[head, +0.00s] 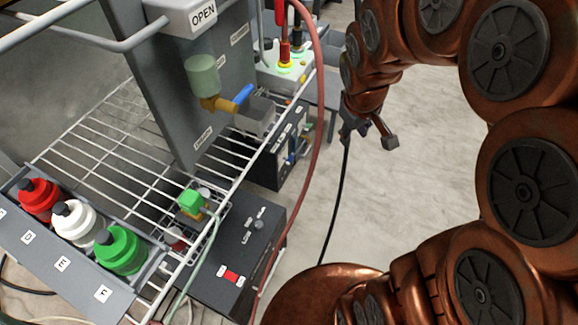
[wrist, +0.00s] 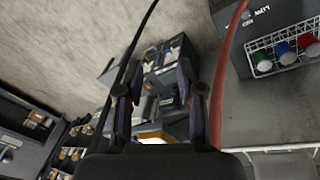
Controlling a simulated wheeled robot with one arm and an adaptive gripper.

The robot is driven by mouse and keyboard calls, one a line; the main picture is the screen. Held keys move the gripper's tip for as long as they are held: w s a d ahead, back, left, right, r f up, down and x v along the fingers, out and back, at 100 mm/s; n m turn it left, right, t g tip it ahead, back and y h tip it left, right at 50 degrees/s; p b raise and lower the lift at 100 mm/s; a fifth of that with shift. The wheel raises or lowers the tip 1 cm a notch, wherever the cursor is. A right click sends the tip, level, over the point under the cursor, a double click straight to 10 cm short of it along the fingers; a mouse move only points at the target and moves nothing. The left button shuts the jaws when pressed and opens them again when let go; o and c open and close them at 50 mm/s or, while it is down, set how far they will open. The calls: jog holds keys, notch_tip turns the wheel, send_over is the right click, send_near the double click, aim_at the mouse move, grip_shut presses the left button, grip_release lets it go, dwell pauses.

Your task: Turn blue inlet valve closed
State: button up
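The blue inlet valve handle (head: 243,94) shows in the head view on a brass valve body (head: 218,104). It points up and to the right, below a translucent green cup (head: 202,76) on the grey panel. My gripper (head: 369,134) is to the right of the valve and apart from it, over the floor. In the wrist view my gripper (wrist: 160,88) has its two fingers spread, with nothing held between them. I cannot make out the blue handle in the wrist view.
A red hose (head: 319,100) hangs between the valve and my gripper. A wire rack (head: 105,150) lies below the panel, with red, white and green capped bottles (head: 73,222) at its left. A black box (head: 235,255) stands lower. Pale floor (head: 410,200) is clear.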

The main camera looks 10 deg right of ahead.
jog(key=w+d+f+n+t+y+b, duration=0.15)
jog(key=w+f+n+t+b, duration=0.3)
jog(key=w+f+b, duration=0.85)
jog(key=w+d+f+n+t+b, duration=0.3)
jog(key=w+f+n+t+b, duration=0.15)
jog(key=w+f, duration=1.5)
jog(key=n+t+y+b, duration=0.3)
jog(key=n+y+b, duration=0.4)
jog(key=b, duration=0.6)
send_near(290, 159)
jog(key=w+d+r+n+h, duration=0.1)
jog(key=w+d+r, duration=0.1)
jog(key=w+r, duration=0.4)
jog(key=s+a+f+n+t+y+b, duration=0.1)
jog(key=s+f+n+y+b, duration=0.1)
jog(key=f, duration=0.2)
jog(key=s+a+f+n+y+b, duration=0.1)
jog(key=s+f+b, duration=0.1)
jog(key=f+b, duration=0.15)
jog(key=shift+n+y, duration=0.25)
jog(key=shift+n, duration=0.05)
jog(key=shift+f+b+x, duration=0.2)
jog(key=shift+b+x, duration=0.45)
jog(key=shift+x, duration=1.4)
jog(key=shift+f+b+x, duration=0.25)
jog(key=shift+b+x, duration=0.35)
jog(key=shift+x, duration=1.4)
jog(key=shift+a, duration=0.15)
grip_shut()
